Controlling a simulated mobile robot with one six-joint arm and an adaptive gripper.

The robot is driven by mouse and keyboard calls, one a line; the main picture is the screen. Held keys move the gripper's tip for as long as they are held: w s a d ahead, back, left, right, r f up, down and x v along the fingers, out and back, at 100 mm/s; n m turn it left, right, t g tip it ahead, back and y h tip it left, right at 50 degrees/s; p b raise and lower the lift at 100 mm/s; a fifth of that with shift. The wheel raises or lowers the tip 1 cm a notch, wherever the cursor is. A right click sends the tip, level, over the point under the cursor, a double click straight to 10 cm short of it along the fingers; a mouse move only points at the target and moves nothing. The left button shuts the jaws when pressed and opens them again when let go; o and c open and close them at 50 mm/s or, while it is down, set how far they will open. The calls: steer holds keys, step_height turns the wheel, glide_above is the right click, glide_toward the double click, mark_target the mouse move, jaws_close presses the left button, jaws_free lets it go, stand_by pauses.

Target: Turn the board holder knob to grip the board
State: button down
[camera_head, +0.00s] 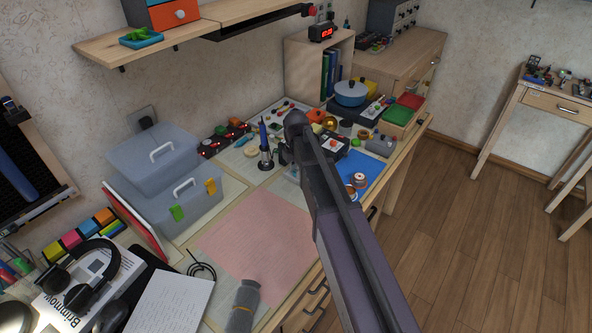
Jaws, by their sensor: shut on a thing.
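My arm reaches from the bottom right over the workbench, and my gripper (285,154) is at its far end, low over the middle of the bench. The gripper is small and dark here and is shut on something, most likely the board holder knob. The arm hides most of the fingers and their contact. I cannot make out the board holder, its knob or the board clearly. A small pale blue patch just below the gripper may belong to them.
A soldering iron in its stand (265,148) is close left of the gripper. A black device (331,147) and a blue mat (372,168) lie to the right. Two grey-blue toolboxes (160,163) stand left.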

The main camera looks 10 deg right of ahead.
steer(key=m, duration=0.9)
steer(key=shift+m, duration=0.3)
steer(key=m, duration=0.4)
steer(key=shift+m, duration=0.3)
steer(key=m, duration=0.4)
steer(key=shift+m, duration=0.3)
steer(key=m, duration=1.2)
steer(key=shift+m, duration=2.2)
